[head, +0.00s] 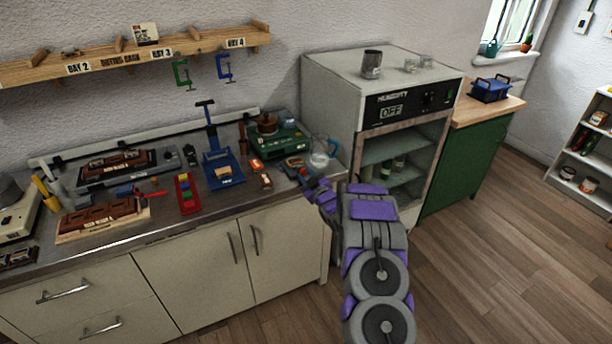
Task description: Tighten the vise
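My gripper (308,182) is at the right front end of the worktop, at the end of my grey and purple arm. Its fingers are small and dark, and I cannot tell whether they are open or shut. A small blue-grey device (295,163) with red parts lies right by the fingers; it may be the vise, and I cannot tell whether they touch. A blue tool (212,155) with a tall post and a dark T-shaped handle stands further left, with a tan block (223,173) at its front. I cannot tell for sure which one is the vise.
A glass jug (321,152) stands close behind my gripper. The wooden floor (490,240) at right is clear.

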